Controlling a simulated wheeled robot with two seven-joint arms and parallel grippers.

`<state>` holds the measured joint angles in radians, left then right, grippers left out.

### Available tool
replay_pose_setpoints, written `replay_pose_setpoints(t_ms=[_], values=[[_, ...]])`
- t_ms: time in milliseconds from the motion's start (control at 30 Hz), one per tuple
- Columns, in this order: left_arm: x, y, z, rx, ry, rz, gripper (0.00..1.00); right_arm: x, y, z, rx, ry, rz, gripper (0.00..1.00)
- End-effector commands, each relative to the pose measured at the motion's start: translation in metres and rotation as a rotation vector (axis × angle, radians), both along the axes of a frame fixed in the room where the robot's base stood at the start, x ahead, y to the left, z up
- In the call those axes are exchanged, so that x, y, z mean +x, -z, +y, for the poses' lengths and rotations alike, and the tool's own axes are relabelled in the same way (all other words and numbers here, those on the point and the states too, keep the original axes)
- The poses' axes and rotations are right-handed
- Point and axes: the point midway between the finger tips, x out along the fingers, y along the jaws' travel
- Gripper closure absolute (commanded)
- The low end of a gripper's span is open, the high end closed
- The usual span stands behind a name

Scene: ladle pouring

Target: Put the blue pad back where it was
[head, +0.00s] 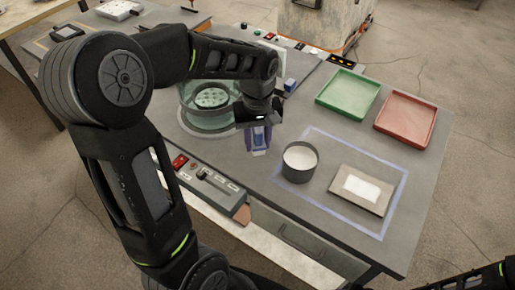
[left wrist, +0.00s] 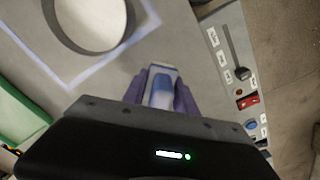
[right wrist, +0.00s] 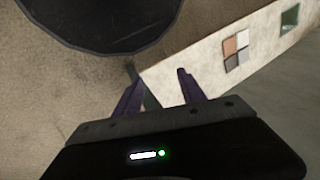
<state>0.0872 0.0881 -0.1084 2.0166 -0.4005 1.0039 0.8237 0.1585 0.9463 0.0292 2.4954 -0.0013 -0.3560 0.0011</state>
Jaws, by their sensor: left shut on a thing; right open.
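My left gripper (head: 258,139) is shut on a small white block with a blue face, which I take for the blue pad (left wrist: 161,91). In the left wrist view the pad sits between the two purple fingers (left wrist: 160,95). In the head view the pad is mostly hidden by the fingers. It is held over the grey table, left of the dark pot (head: 300,161) and in front of the glass vessel (head: 208,105). My right gripper (right wrist: 160,92) is open and empty in the right wrist view, away from the table top.
A blue outline (head: 402,190) on the table surrounds the pot and a beige tray (head: 344,200) with a white patch. A green tray (head: 348,92) and a red tray (head: 405,119) lie at the back right. A control panel (head: 205,180) runs along the front edge. A small bluish block (head: 290,85) stands behind my gripper.

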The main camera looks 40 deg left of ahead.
Motion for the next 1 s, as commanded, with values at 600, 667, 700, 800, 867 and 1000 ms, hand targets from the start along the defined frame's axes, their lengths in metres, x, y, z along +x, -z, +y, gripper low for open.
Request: replay_pose_setpoints(t_ms=[600,667,700,800,867,1000], values=[[-0.001,0.038,0.0,0.0,0.0,0.001,1.0,0.0,0.0,0.0,0.0,0.0,0.0,0.52],[-0.001,0.04,0.0,-0.001,0.0,0.002,1.0,0.0,0.002,0.0,0.0,0.0,0.0,0.52],[-0.001,0.04,0.0,-0.001,0.0,0.002,0.65,0.0,0.002,0.0,0.0,0.0,0.0,0.52],[-0.001,0.039,0.0,-0.001,0.0,0.002,0.57,0.0,0.001,0.0,0.0,0.0,0.0,0.52],[-0.001,0.039,0.0,-0.001,0.0,0.002,0.52,0.0,0.001,0.0,0.0,0.0,0.0,0.52],[-0.001,0.039,0.0,-0.001,0.0,0.002,0.44,0.0,0.001,0.0,0.0,0.0,0.0,0.52]])
